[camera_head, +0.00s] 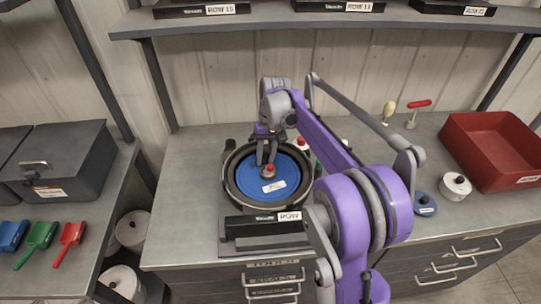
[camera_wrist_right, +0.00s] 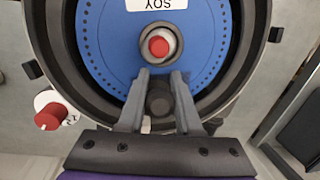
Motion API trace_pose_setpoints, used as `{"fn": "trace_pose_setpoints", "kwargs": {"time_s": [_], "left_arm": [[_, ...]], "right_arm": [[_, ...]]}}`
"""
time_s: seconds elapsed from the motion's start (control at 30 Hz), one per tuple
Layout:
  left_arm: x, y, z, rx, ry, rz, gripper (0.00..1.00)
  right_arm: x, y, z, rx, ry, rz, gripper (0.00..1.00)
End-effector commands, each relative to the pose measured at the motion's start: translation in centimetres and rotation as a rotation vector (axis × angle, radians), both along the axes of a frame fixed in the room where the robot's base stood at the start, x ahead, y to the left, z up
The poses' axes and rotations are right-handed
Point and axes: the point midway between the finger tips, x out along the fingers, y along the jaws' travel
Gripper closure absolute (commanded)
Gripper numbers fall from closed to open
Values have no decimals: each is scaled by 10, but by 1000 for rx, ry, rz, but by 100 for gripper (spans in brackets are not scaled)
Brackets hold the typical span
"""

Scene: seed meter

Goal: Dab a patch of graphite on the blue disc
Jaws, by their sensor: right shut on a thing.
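The blue disc (camera_head: 281,188) lies in a black round housing (camera_head: 231,192) on the bench. In the wrist view the blue disc (camera_wrist_right: 105,40) shows a ring of small holes, a white "SOY" label (camera_wrist_right: 155,4) and a red-topped central knob (camera_wrist_right: 159,46). My right gripper (camera_head: 265,158) is above the disc, on the far side of the knob. In the wrist view my right gripper (camera_wrist_right: 159,90) is shut on a dark, round-ended thing (camera_wrist_right: 159,98). Whether its lower end touches the disc I cannot tell. My left gripper is out of view.
A red-capped white container (camera_wrist_right: 47,112) stands beside the housing. At right are a second blue disc (camera_head: 424,204), a white pot (camera_head: 455,186), a red bin (camera_head: 490,145) and a red T-handle (camera_head: 418,106). A grey box (camera_head: 62,160) and several scoops (camera_head: 40,236) are on the left bench.

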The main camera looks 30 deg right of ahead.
Motion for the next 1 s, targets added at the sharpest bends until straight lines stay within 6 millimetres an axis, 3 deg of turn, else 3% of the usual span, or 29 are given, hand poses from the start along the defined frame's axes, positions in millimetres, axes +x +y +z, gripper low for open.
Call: {"fn": "trace_pose_setpoints", "kwargs": {"time_s": [0.7,1.0], "left_arm": [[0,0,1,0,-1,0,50],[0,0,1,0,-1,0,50]], "right_arm": [[9,48,0,0,0,1,100],[10,52,1,0,-1,0,100]]}}
